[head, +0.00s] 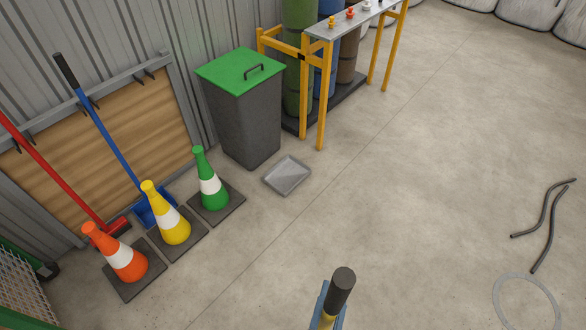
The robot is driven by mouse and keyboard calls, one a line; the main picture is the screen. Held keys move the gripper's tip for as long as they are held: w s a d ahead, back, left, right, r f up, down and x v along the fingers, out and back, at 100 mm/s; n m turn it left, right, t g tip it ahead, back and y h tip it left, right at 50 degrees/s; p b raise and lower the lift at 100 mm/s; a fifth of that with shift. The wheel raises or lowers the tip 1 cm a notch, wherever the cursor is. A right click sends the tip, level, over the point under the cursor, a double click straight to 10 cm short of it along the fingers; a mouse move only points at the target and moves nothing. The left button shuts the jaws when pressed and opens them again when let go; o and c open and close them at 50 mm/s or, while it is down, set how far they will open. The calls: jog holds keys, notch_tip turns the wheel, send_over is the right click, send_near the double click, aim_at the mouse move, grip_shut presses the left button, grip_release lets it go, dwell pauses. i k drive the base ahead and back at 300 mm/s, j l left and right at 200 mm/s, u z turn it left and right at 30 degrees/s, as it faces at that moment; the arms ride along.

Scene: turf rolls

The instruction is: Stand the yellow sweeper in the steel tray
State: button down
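The steel tray (287,175) is a shallow, grey, empty tray lying flat on the floor in the head view, in front of the green-lidded bin. The yellow sweeper (341,290) shows at the bottom middle as a dark handle end above a short piece of yellow shaft. Its lower part and head are out of the picture. My gripper (328,310), in blue, shows at the bottom edge, shut around the yellow shaft just below the dark grip. The sweeper is nearer to me than the tray and apart from it.
Orange (120,258), yellow (170,222) and green (209,185) cones stand left of the tray. A grey bin (241,110) stands behind it. Red (55,175) and blue (108,135) long-handled tools lean on a wall rack. Bent rods (546,222) and a ring (526,300) lie right. The middle floor is clear.

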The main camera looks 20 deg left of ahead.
aim_at(284, 175)
jog(key=i, duration=0.95)
jog(key=i+l+u, duration=0.1)
jog(key=i+u, duration=0.2)
jog(key=i, duration=0.2)
jog(key=i+l+u, duration=0.2)
jog(key=i+u, duration=0.15)
jog(key=i, duration=0.15)
